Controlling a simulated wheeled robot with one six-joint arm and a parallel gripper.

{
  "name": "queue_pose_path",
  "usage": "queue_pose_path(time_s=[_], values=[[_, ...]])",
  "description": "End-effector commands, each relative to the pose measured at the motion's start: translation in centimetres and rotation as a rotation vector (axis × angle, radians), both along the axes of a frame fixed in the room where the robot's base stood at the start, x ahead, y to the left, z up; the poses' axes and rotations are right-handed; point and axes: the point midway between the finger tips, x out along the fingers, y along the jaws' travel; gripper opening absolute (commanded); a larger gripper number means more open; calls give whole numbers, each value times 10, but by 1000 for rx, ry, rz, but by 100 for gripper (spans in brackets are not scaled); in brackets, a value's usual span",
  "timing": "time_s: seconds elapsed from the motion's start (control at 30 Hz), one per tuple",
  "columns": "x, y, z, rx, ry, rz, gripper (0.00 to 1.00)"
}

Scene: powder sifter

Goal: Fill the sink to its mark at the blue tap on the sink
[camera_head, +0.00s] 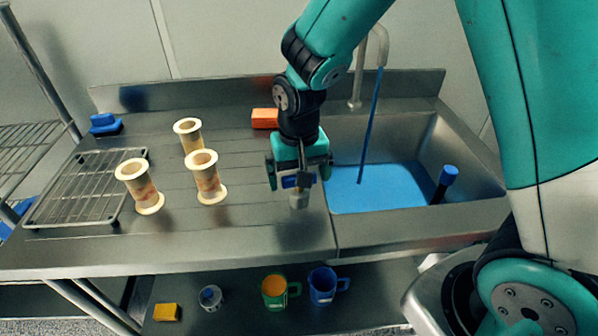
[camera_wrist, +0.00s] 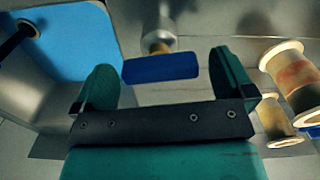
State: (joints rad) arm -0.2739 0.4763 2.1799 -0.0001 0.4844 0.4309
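The sink (camera_head: 420,135) is a steel basin at the right of the counter, with blue water (camera_head: 375,192) in it. A thin blue stream (camera_head: 371,125) runs down from the curved spout (camera_head: 383,45) into the water. The blue tap (camera_head: 297,182) is a flat handle on a metal stem, left of the basin. In the wrist view the blue handle (camera_wrist: 160,68) lies between my fingers, with gaps at both ends. My gripper (camera_head: 299,172) is open over the tap and holds nothing. I cannot make out the sink's mark.
A dark post with a blue top (camera_head: 449,174) stands in the basin's right part. Several cream spools, including one spool (camera_head: 207,177), stand left of my gripper. An orange block (camera_head: 265,118) lies behind. A wire rack (camera_head: 85,188) is at left. Mugs are on the lower shelf.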

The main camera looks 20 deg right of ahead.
Motion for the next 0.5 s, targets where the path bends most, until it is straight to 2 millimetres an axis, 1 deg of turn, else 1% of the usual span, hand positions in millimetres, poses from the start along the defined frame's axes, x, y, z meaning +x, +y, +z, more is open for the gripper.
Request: queue_pose_path(time_s=[0.13,0.23,0.37,0.5], values=[[1,0,6,1,-2,0,100],[1,0,20,1,-5,0,100],[1,0,49,2,-6,0,100],[1,0,86,2,-8,0,100]])
